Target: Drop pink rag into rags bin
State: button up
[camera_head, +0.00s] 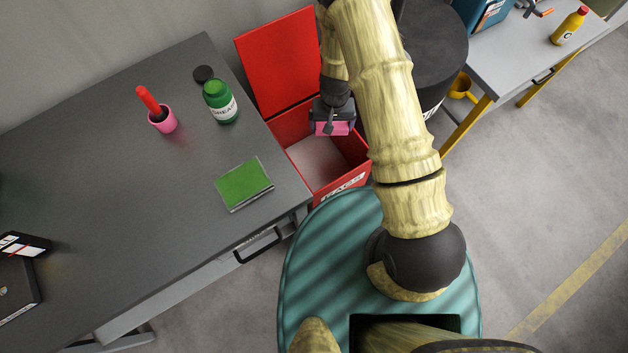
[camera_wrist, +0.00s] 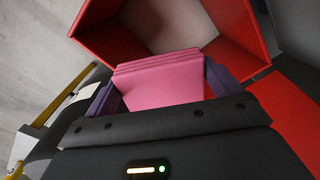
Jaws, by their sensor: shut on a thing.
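The pink rag (camera_wrist: 162,82) is a folded stack held between the two fingers of my gripper (camera_wrist: 160,90), which is shut on it. In the head view the pink rag (camera_head: 333,128) shows below my gripper (camera_head: 333,122), over the opening of the red rags bin (camera_head: 345,186). The bin's red lid stands open at the back, and its light inner floor is bare where I see it. In the wrist view the bin's red wall (camera_wrist: 250,30) and open inside lie beyond the rag. The front label is partly hidden by my arm.
A black drum (camera_head: 430,50) stands right of the bin. A grey bench (camera_head: 520,60) is at upper right.

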jog(key=shift+s+a+f, duration=0.4)
jog(key=shift+a+f, duration=0.25)
jog(key=shift+a, duration=0.2)
jog(key=shift+d, duration=0.1)
notch_tip(320, 180, down, 6)
jog(key=b, duration=0.4)
jog(key=shift+b, duration=0.4)
jog(key=o, duration=0.7)
jog(key=shift+r, duration=0.1)
